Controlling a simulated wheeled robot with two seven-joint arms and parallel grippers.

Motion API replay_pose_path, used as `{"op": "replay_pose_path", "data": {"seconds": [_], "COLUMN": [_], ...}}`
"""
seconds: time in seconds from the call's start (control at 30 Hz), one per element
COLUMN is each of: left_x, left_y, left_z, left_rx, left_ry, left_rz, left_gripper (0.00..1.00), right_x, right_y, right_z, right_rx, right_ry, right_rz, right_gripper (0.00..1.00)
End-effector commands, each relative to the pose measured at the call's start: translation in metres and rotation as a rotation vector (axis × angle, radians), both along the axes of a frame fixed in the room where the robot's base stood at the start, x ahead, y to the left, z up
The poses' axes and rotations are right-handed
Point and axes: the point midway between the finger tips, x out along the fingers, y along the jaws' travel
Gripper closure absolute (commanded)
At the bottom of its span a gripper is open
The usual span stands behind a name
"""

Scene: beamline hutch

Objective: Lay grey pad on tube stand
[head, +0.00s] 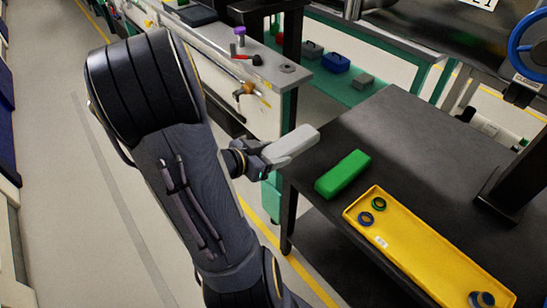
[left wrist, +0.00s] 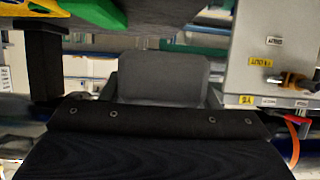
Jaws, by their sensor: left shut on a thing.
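A light grey pad (head: 292,146), a flat rectangular block, is in my left gripper (head: 270,157), which is shut on its near left end. The pad is held at the left edge of the dark table in the head view, with its far end pointing up and right. The grey pad also shows in the left wrist view (left wrist: 162,78), in front of my wrist. I cannot tell for sure which thing is the tube stand; a black upright with a flat foot (head: 497,195) stands at the table's right. My right gripper is not in view.
On the dark table (head: 395,125) lie a green block (head: 343,174) and a yellow tray (head: 435,250) holding several small rings. A light bench (head: 215,45) with small tools stands behind on the left. A green shelf (head: 340,90) carries blue and grey blocks. The table's back middle is clear.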

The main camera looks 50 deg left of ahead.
Motion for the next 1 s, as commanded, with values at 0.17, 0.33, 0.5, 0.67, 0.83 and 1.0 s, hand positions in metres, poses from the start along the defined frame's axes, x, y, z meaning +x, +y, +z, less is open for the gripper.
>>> {"op": "replay_pose_path", "data": {"seconds": [0.17,0.33,0.5,0.67,0.83,1.0], "left_x": [0.011,0.024,0.038,0.05,0.063,0.077], "left_y": [0.0,0.001,0.001,0.001,0.002,0.002], "left_z": [-0.009,-0.02,-0.03,-0.04,-0.05,-0.059], "left_rx": [0.003,0.002,0.003,0.003,0.003,0.003], "left_ry": [-0.005,-0.004,-0.005,-0.004,-0.004,-0.006], "left_rz": [-0.003,-0.004,-0.004,-0.004,-0.003,-0.004], "left_gripper": [0.82,0.82,0.82,0.82,0.82,0.82], "right_x": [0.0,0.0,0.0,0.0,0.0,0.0], "right_y": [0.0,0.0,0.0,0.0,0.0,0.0], "right_z": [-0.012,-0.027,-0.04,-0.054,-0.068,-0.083], "right_rx": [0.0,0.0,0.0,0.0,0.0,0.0], "right_ry": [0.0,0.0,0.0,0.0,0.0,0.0], "right_rz": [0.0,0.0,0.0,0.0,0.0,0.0], "right_gripper": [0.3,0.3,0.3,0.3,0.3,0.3]}}
